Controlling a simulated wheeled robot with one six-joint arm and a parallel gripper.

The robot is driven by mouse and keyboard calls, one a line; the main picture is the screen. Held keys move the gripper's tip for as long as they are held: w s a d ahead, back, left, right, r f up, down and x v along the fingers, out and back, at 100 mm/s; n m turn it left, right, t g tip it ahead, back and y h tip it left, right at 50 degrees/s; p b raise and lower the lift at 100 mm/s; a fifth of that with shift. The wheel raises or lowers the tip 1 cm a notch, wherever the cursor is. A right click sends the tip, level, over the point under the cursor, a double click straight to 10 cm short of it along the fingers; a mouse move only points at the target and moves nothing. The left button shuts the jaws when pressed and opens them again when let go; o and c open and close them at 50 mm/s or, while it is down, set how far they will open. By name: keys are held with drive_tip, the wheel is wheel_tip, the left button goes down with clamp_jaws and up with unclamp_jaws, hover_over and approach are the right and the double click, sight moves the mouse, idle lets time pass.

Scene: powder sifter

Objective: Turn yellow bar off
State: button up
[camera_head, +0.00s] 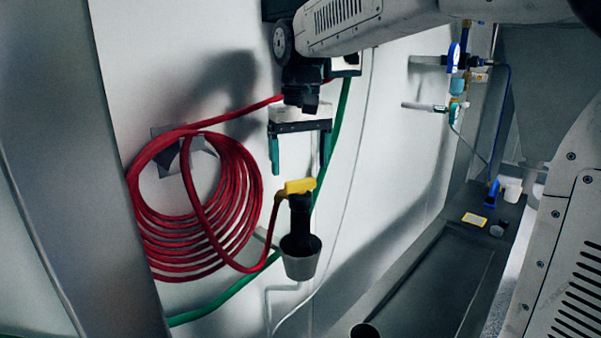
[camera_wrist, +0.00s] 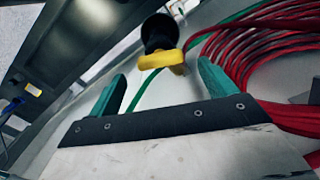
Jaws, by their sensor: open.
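The yellow bar (camera_head: 300,186) is a short handle on top of a black upright fitting (camera_head: 300,220), in front of the white wall. It lies roughly level, tilted slightly. My gripper (camera_head: 299,170) points down just above the bar, with its two green fingers spread apart and nothing between them. In the wrist view the bar (camera_wrist: 160,60) shows beyond and between the fingertips of my gripper (camera_wrist: 161,74), with the black fitting (camera_wrist: 160,32) behind it. I cannot tell whether a finger touches the bar.
A coiled red hose (camera_head: 200,210) hangs on the wall at left, and its end runs to the fitting. A grey cup (camera_head: 300,261) surrounds the fitting's lower end. A green hose (camera_head: 240,287) passes behind. A dark bench (camera_head: 430,280) with small items stands at right.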

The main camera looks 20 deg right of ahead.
drive_tip(key=shift+r, duration=1.95)
drive_tip(key=s+d+f, duration=0.1)
drive_tip(key=s+f, duration=0.6)
drive_tip(key=s, duration=0.5)
drive_tip(key=s+d+f, duration=0.2)
drive_tip(key=s+f, duration=0.5)
drive_tip(key=s, duration=0.4)
wheel_tip(320, 180, up, 13)
hover_over(301, 180)
drive_tip(key=shift+w+r, duration=0.1)
drive_tip(key=shift+r, duration=0.05)
drive_tip(key=shift+f, duration=3.55)
drive_tip(key=c, duration=1)
